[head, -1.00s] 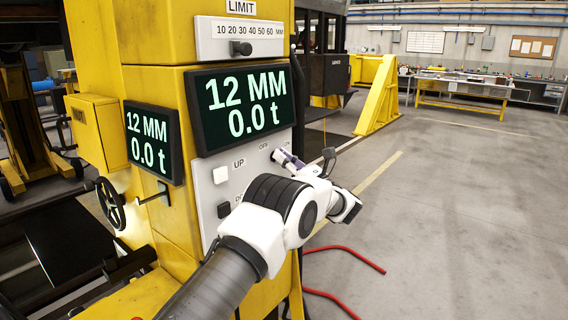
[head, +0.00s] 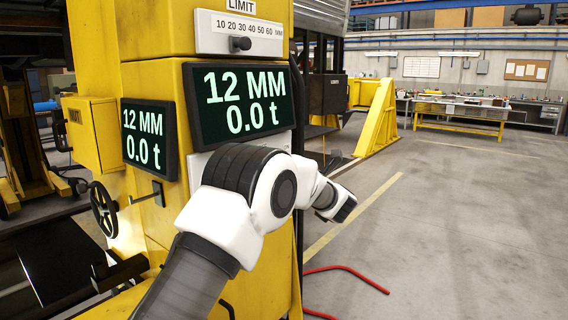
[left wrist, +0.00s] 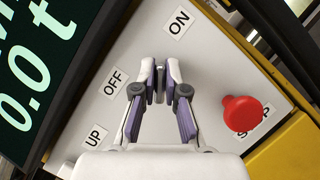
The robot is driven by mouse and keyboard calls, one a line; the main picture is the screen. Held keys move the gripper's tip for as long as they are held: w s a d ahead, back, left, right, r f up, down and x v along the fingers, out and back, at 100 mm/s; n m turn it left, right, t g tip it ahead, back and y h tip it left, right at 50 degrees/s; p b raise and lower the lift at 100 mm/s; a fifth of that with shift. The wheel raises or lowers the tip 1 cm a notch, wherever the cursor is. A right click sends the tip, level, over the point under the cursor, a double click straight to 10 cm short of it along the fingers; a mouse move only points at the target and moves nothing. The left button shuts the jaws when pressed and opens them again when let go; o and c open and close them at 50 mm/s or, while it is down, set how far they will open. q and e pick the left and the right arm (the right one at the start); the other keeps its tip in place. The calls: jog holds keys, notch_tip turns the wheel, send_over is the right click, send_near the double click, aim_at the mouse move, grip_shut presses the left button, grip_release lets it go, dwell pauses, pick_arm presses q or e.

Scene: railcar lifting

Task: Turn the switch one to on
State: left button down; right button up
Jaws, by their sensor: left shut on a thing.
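In the left wrist view, the OFF label (left wrist: 115,83) and the ON label (left wrist: 180,22) sit on a light grey control panel (left wrist: 215,60). My left gripper (left wrist: 160,82) is between these labels, its fingertips close together at the panel. It is shut on a small switch knob, mostly hidden between the fingers. In the head view my own left arm covers the panel's controls, and the gripper is hidden behind it. My right gripper is not in view.
A red STOP button (left wrist: 241,113) sticks out right of the gripper, and an UP label (left wrist: 96,135) is at lower left. A large display (head: 240,103) reads 12 MM and 0.0 t. A red hose (head: 345,268) lies on the otherwise open floor.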

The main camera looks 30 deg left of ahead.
pick_arm(q)
jog(key=shift+r+m+h, duration=0.1)
jog(key=shift+m+h, duration=0.2)
jog(key=shift+m, duration=0.3)
jog(key=c, duration=1.2)
grip_release()
jog(key=shift+d, duration=0.1)
jog(key=v, duration=1.1)
jog(key=shift+s+d+f, duration=0.2)
jog(key=shift+d+f, duration=0.05)
jog(key=shift+d, duration=0.05)
